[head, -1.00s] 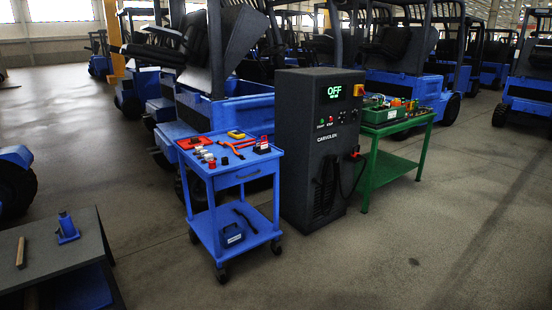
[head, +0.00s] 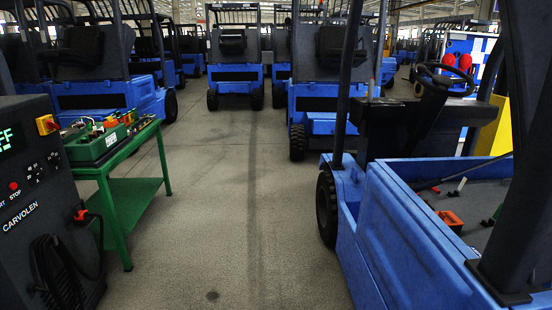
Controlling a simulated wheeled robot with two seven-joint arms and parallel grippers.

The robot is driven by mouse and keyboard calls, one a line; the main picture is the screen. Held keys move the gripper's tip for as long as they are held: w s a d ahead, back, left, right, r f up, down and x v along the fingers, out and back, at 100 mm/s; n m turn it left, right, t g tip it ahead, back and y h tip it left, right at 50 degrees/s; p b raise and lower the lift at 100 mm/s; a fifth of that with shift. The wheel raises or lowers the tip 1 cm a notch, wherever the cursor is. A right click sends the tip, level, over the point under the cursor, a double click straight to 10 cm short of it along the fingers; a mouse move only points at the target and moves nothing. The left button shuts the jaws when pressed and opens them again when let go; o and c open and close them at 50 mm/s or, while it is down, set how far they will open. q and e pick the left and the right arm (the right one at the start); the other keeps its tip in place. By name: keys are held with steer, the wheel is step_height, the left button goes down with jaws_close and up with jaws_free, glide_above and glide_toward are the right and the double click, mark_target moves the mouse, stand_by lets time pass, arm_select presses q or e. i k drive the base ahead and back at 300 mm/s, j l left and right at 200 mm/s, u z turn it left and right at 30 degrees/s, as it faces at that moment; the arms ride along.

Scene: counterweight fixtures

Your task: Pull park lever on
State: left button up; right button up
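A blue forklift (head: 395,235) stands close on the right, its open cab facing me. A black steering wheel (head: 443,78) sits above its dark dash. A long thin dark lever (head: 468,172) slants up to the right over the grey cab floor. A short lever with a pale knob (head: 462,184) and an orange-red block (head: 450,220) are near it. Small red and green knobs show at the right edge of the floor. I cannot tell which of these is the park lever or how it is set. Neither of my grippers is in view.
A dark charger cabinet (head: 40,200) stands at the left, with a green workbench (head: 130,195) holding small parts beside it. The concrete aisle (head: 230,200) between bench and forklift is clear. More forklifts (head: 235,75) stand behind. Red ear-muff-like items (head: 458,62) hang at the back right.

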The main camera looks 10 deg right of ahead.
mark_target(371, 82)
steer(key=i+z, duration=0.4)
steer(key=i, duration=0.15)
steer(key=i+j+z, duration=0.3)
steer(key=i+z, duration=0.15)
steer(key=i+j+z, duration=0.4)
steer(key=i+j+u, duration=0.2)
steer(key=i+u, duration=0.2)
steer(key=i, duration=0.55)
steer(key=i+l+u, duration=0.15)
steer(key=i+u, duration=0.3)
steer(key=i, duration=0.45)
